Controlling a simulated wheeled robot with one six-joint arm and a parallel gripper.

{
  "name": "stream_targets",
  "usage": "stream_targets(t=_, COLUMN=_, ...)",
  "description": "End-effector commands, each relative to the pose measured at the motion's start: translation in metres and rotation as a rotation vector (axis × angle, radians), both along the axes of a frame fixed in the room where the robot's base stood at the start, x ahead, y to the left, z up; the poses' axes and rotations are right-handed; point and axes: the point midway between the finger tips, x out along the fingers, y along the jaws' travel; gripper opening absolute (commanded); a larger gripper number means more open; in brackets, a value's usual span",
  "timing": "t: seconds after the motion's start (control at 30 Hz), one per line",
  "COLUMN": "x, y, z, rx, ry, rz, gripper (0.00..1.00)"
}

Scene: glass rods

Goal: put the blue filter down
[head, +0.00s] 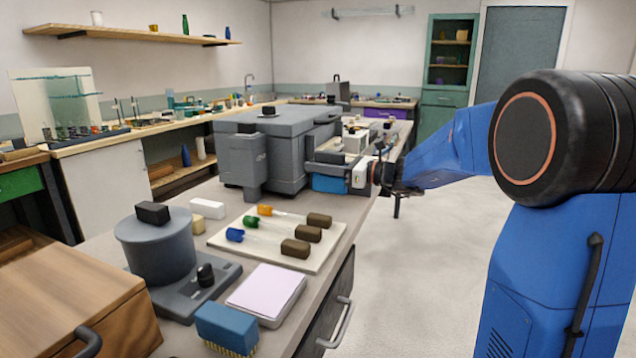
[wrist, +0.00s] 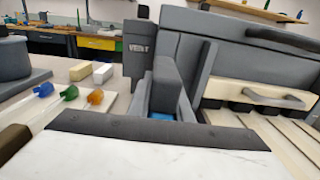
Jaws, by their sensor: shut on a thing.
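My gripper (head: 322,158) is at the front of the big grey cabinet, near the right edge of the bench. Its grey fingers are shut on the blue filter (head: 329,183), a blue block showing below them. I cannot tell whether its underside touches the bench. In the wrist view my gripper (wrist: 185,88) points toward the cabinet, and only a sliver of the blue filter (wrist: 187,117) shows between the fingers. The rest is hidden.
The grey cabinet (head: 285,145) stands close beyond my gripper; its post marked VENT (wrist: 139,52) is to the left. A pale board (head: 225,240) carries rods with blue, green and orange ends. A grey pot (head: 156,255), lilac-topped pad (head: 265,290) and blue brush (head: 227,325) stand nearer.

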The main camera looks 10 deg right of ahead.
Motion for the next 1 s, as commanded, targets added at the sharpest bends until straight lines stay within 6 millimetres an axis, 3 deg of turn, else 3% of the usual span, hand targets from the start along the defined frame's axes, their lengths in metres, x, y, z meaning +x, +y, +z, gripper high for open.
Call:
stream_targets(t=0.4, x=0.0, y=0.0, z=-0.039, rx=0.0, ry=0.002, rz=0.0, gripper=0.0)
stream_targets(t=0.8, x=0.0, y=0.0, z=-0.044, rx=0.0, ry=0.0, rz=0.0, gripper=0.0)
stream_targets(t=0.83, x=0.0, y=0.0, z=-0.043, rx=0.0, ry=0.0, rz=0.0, gripper=0.26)
stream_targets(t=0.87, x=0.0, y=0.0, z=-0.043, rx=0.0, ry=0.0, rz=0.0, gripper=0.33)
stream_targets(t=0.9, x=0.0, y=0.0, z=-0.043, rx=0.0, ry=0.0, rz=0.0, gripper=0.37)
stream_targets(t=1.0, x=0.0, y=0.0, z=-0.043, rx=0.0, ry=0.0, rz=0.0, gripper=0.37)
